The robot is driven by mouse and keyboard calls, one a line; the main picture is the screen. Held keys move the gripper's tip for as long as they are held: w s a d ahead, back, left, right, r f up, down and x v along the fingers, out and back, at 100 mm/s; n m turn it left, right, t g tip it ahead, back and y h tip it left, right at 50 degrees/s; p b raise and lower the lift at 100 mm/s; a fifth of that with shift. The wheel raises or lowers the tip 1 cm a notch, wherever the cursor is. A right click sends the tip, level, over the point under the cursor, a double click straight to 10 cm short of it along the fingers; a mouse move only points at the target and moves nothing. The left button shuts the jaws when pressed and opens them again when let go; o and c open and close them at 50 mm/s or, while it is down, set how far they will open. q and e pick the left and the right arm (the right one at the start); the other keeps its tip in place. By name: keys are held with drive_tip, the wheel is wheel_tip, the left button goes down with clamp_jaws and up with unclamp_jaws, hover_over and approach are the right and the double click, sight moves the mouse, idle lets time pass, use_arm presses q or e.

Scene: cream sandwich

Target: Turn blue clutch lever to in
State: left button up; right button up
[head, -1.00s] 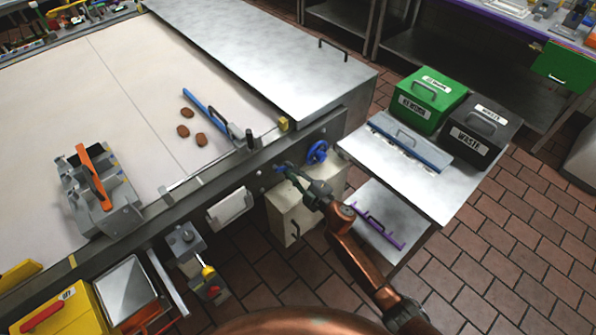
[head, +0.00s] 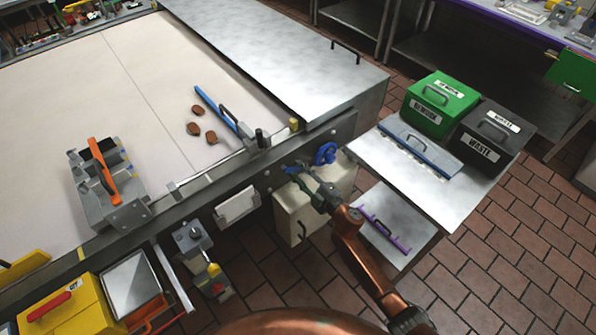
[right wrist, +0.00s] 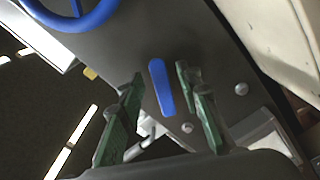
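The blue clutch lever (right wrist: 161,87) is a short blue bar on the dark grey side panel of the machine. In the right wrist view it lies between the two green fingers of my right gripper (right wrist: 155,95). The fingers are open, with a gap on each side of the lever. In the head view my right gripper (head: 305,180) reaches the front panel just below and left of the blue handwheel (head: 326,153), and it largely hides the lever. My left gripper is not in view.
The blue handwheel also shows close by in the right wrist view (right wrist: 75,12). A cream box (head: 296,218) sits under the panel. A steel side table (head: 440,195) with green (head: 440,103) and black (head: 490,138) bins stands to the right.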

drive_tip(key=v, duration=1.1)
drive_tip(key=shift+s+d, duration=0.15)
drive_tip(key=shift+d, duration=0.1)
